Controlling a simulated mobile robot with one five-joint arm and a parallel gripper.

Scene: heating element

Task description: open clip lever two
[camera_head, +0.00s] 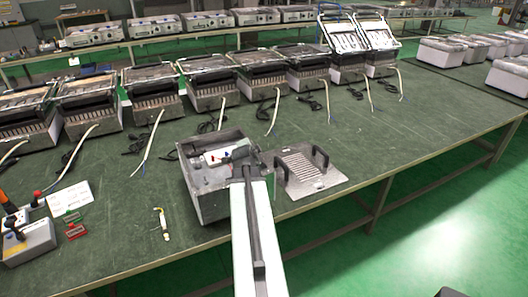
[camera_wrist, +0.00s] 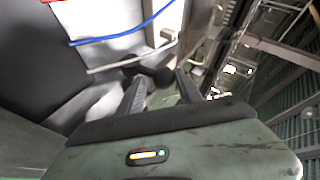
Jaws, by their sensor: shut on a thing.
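An open grey metal housing (camera_head: 202,208) stands on the bench in the head view. Inside it, a white part (camera_head: 214,157) with small red and blue spots lies close to my gripper (camera_head: 238,157). In the wrist view, my gripper (camera_wrist: 157,76) reaches towards a white surface (camera_wrist: 112,18) with a blue wire (camera_wrist: 125,33) and a pale wire (camera_wrist: 125,64) in front. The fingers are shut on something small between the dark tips. The tips hide it, and I cannot make out which clip lever it is.
A plate with two black handles (camera_head: 303,174) lies right of the housing. A grey control box (camera_head: 28,243), red clips (camera_head: 76,231) and a small yellow-and-white piece (camera_head: 162,224) lie to the left. Several appliances with cords line the back.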

